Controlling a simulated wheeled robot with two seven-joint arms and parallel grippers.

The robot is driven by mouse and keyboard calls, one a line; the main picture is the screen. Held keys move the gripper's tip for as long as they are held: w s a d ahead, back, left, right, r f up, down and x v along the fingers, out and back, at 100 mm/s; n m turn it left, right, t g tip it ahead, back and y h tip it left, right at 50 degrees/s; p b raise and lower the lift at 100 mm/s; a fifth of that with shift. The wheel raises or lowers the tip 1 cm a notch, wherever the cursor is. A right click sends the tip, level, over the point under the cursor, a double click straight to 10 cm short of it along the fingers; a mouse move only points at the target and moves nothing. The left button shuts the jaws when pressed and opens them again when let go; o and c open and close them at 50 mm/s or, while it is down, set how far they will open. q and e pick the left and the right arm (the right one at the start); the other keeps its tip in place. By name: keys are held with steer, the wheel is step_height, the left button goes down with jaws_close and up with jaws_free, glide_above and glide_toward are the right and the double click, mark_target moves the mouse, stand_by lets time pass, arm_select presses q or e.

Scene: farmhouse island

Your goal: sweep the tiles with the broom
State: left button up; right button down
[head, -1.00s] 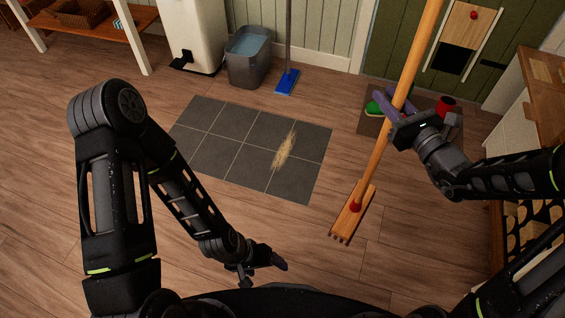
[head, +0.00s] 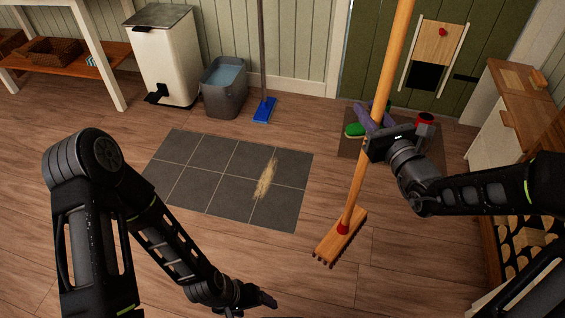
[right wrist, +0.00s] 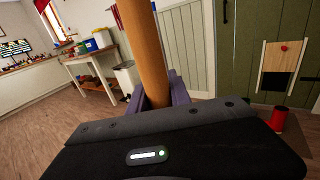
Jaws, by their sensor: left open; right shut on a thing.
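The broom (head: 369,150) has a long wooden handle and a wooden head (head: 341,238) with a red collar. My right gripper (head: 369,118) is shut on its handle, which leans slightly in the head view. The handle also stands between the purple fingers in the right wrist view (right wrist: 149,60). The broom head is just right of the grey tiles (head: 205,188); whether its bristles touch the floor I cannot tell. A pale straw-coloured pile (head: 265,180) lies on the right part of the tiles. My left gripper (head: 268,301) is open and empty, low near my base.
A brown mat (head: 430,150) with a red boot is behind my right gripper. Wooden floor around the tiles is clear.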

arm_select(q)
step_height(320, 180, up, 18)
steer(key=p, duration=1.7)
arm_select(e)
steer(key=s+r+n+g+y, duration=0.1)
steer(key=s+r+n+y, duration=0.1)
steer(key=s, duration=0.8)
steer(key=shift+s+r+y, duration=0.25)
steer(key=shift+r+y, duration=0.4)
steer(key=shift+y, duration=0.15)
arm_select(q)
steer(key=shift+f, duration=0.1)
steer(key=shift+c, duration=0.4)
